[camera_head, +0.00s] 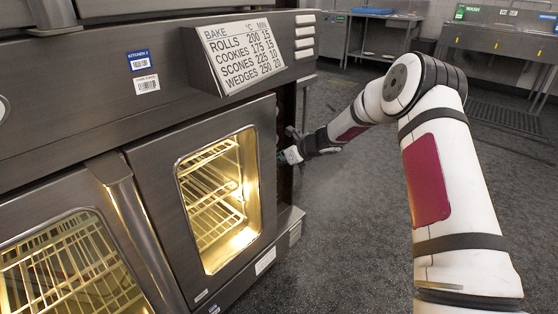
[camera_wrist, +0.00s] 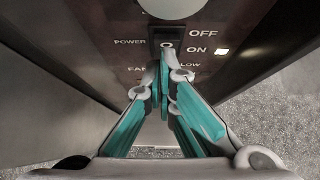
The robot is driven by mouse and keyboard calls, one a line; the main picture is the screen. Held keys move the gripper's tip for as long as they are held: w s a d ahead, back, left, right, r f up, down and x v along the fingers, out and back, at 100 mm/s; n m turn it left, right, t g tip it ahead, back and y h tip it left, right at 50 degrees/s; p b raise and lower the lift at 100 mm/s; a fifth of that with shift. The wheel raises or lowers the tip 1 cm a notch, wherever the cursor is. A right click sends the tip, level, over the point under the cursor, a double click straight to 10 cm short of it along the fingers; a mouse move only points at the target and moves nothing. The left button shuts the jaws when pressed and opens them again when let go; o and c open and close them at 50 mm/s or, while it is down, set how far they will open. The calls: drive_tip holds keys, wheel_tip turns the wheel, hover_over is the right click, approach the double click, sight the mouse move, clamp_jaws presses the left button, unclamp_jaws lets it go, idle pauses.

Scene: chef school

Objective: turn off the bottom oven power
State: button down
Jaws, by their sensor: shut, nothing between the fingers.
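The bottom oven (camera_head: 150,160) is on the left in the head view, with its interior lit behind two glass doors. In the wrist view its dark control panel (camera_wrist: 125,22) carries a black power switch (camera_wrist: 166,33) marked POWER, OFF and ON. A small indicator light (camera_wrist: 221,52) glows beside ON. My gripper (camera_wrist: 164,66) is shut and empty, with its teal fingertips just below the switch. I cannot tell whether they touch it. In the head view my gripper (camera_head: 288,156) is at the oven's right edge; the door edge hides most of the panel.
A round knob (camera_wrist: 172,6) is above the switch, and FAN and LOW markings are below, partly hidden by my fingers. A baking-times sign (camera_head: 243,52) is above the right door. Open floor (camera_head: 345,220) lies right of the oven; steel sinks (camera_head: 500,45) stand behind.

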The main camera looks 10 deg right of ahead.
drive_tip(key=shift+w+a+r+p, duration=0.15)
drive_tip(key=shift+w+r+p, duration=0.15)
drive_tip(key=shift+p, duration=1.65)
drive_tip(key=shift+f, duration=0.15)
drive_tip(key=shift+r+p, duration=0.5)
drive_tip(key=shift+r, duration=0.35)
